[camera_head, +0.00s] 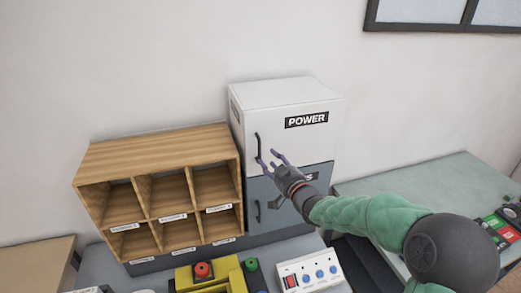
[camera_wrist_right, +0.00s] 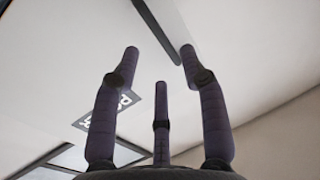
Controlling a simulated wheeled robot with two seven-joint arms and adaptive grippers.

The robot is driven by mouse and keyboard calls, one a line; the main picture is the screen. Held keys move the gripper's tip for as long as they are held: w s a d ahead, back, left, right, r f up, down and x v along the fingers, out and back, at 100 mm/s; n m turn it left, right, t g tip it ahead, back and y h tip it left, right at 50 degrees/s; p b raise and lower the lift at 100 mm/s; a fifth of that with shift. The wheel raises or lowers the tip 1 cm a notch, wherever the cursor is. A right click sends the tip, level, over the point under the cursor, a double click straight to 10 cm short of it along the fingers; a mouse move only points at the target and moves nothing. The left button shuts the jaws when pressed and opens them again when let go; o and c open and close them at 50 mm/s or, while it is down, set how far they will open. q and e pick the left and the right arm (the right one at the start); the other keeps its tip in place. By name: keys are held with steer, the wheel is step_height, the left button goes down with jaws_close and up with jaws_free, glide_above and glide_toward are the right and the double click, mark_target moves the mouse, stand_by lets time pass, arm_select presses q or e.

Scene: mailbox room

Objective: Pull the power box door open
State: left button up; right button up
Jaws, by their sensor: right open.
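The white power box (camera_head: 288,110) stands on a grey cabinet (camera_head: 290,195). Its front door carries a black "POWER" label (camera_head: 307,120) and looks closed. A black vertical handle (camera_head: 258,146) is at the door's left side. My right gripper (camera_head: 267,157) is open and empty, its fingers pointing left at the lower end of the handle. In the right wrist view the handle (camera_wrist_right: 157,30) lies just beyond the spread fingertips (camera_wrist_right: 159,55), and no grip on it shows. Whether a fingertip touches it I cannot tell. My left gripper is not in view.
A wooden pigeonhole shelf (camera_head: 160,150) stands close to the left of the boxes. In front are a yellow control box with a red button (camera_head: 203,270) and a white switch panel (camera_head: 310,265). A green-topped table (camera_head: 440,185) is at the right.

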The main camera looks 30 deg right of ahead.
mark_target(260, 151)
steer(key=w+p, duration=0.1)
steer(key=w, duration=0.6)
steer(key=shift+w+d, duration=0.15)
steer(key=shift+c, duration=0.3)
jaws_close()
